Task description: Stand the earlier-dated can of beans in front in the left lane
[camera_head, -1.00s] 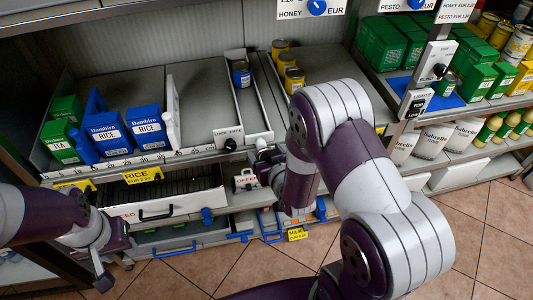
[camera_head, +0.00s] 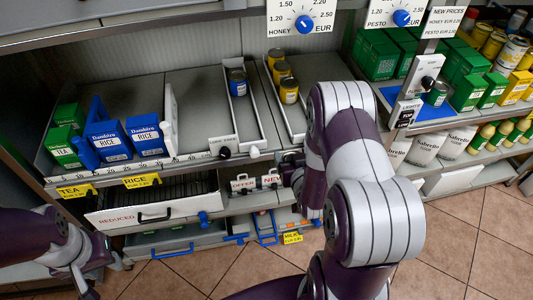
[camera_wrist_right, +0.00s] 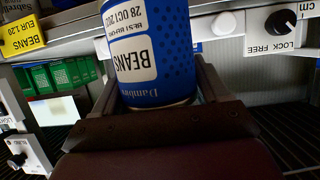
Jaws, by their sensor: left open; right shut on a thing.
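My right gripper (camera_wrist_right: 155,105) is shut on a blue can of beans (camera_wrist_right: 148,50), which appears upside down in the right wrist view. Its label reads BEANS and best before 28 OCT, with the year partly cut off. In the head view my right arm hides this can. Another blue can (camera_head: 237,82) stands toward the back of the left lane (camera_head: 262,122), its date unreadable; the front of that lane is bare. Yellow-topped cans (camera_head: 289,90) stand in the lane to the right. My left gripper (camera_head: 90,272) is open and empty at lower left.
Rice boxes (camera_head: 143,134) and tea boxes (camera_head: 62,150) stand at the left of the shelf. A lock knob (camera_head: 224,152) and white knob (camera_head: 254,152) sit at the shelf front.

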